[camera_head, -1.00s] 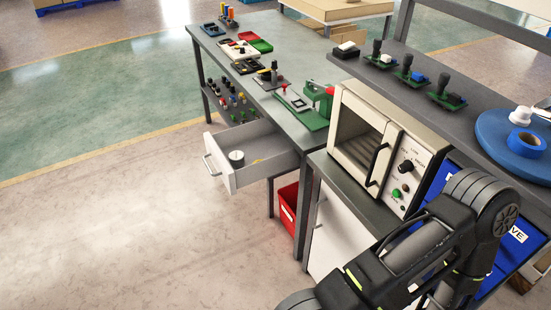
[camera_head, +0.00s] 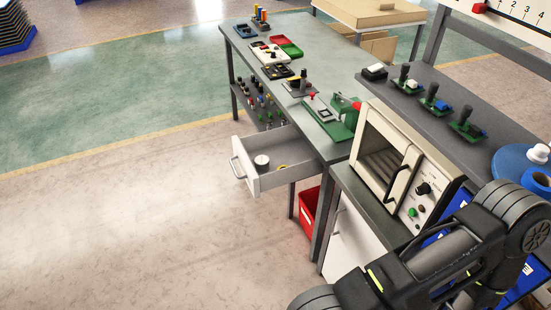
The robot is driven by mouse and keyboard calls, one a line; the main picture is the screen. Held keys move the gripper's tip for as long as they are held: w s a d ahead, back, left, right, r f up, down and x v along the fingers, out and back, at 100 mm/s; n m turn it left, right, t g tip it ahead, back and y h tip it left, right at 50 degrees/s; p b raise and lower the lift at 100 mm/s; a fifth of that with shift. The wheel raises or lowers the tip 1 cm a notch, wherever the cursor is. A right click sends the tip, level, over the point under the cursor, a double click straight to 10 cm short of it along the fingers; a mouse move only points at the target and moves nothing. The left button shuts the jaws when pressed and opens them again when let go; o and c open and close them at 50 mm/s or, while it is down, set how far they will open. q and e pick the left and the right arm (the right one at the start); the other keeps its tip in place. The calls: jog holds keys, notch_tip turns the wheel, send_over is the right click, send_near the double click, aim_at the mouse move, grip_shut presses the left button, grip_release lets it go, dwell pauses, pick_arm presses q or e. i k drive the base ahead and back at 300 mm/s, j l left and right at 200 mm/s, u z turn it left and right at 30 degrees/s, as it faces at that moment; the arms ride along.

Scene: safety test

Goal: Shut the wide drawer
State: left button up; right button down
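The wide drawer (camera_head: 275,178) is pulled out from under the grey workbench (camera_head: 328,85), on the bench's left side. Its white front has a bar handle (camera_head: 238,167). Inside the drawer lie a round white-topped object (camera_head: 262,162) and a small yellow item (camera_head: 281,167). A black arm of mine fills the lower right, well apart from the drawer. Neither of my grippers shows in the view.
A toaster oven (camera_head: 388,158) stands on a cabinet right of the drawer. A red bin (camera_head: 309,210) sits below the bench. Small fixtures and trays line the benchtop. The floor (camera_head: 120,235) left of the drawer is clear.

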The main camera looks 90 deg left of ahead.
aim_at(284, 146)
jog(key=u, duration=3.15)
